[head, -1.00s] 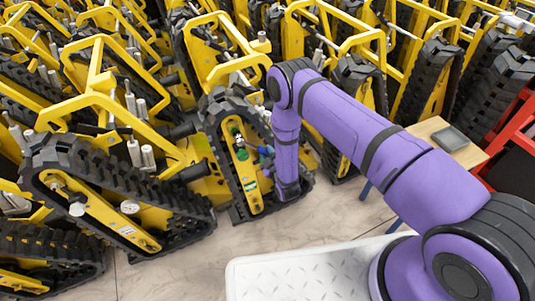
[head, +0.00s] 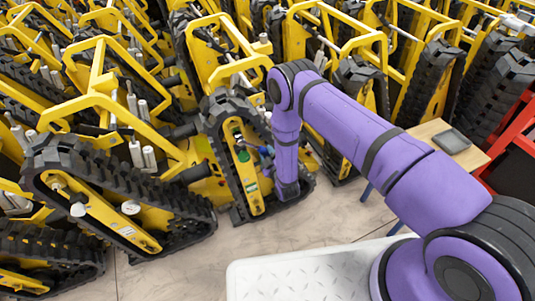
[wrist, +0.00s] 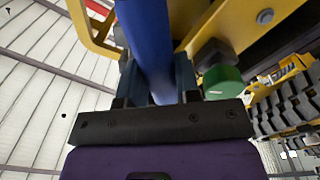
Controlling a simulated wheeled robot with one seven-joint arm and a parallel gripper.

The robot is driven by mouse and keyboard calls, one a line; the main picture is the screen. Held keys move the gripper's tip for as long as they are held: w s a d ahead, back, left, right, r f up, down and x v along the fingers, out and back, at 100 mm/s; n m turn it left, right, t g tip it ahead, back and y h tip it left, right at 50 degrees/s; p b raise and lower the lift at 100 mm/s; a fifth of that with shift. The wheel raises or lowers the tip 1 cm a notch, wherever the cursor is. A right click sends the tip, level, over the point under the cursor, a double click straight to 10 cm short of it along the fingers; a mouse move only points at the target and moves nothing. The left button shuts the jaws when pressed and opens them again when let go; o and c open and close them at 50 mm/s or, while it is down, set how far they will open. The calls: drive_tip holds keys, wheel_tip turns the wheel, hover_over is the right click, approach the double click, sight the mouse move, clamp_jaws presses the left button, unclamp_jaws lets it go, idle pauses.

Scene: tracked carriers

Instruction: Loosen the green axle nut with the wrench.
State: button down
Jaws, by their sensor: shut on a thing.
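My gripper (wrist: 158,88) is shut on the blue handle of the wrench (wrist: 146,35), which runs up out of the top of the wrist view. The green axle nut (wrist: 222,82) is just right of the jaws there, in front of a dark part on the yellow frame. In the head view the green nut (head: 243,156) sits on the yellow side plate of a tracked carrier (head: 250,188). A bit of the blue wrench (head: 264,150) shows right of the nut, beside my purple wrist. The wrench's head is too small to make out, so I cannot tell whether it fits on the nut.
More yellow carriers with black tracks stand close on the left (head: 115,205) and behind. A small wooden table (head: 425,150) with a dark tray (head: 451,141) and a red rack (head: 515,145) are at right. Pale floor (head: 185,265) is open in front.

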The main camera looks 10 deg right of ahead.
drive_tip(key=shift+w+a+r, duration=0.15)
drive_tip(key=shift+w+a, duration=0.1)
drive_tip(key=shift+w, duration=0.15)
idle(1.2)
drive_tip(key=c, duration=1.6)
unclamp_jaws()
clamp_jaws()
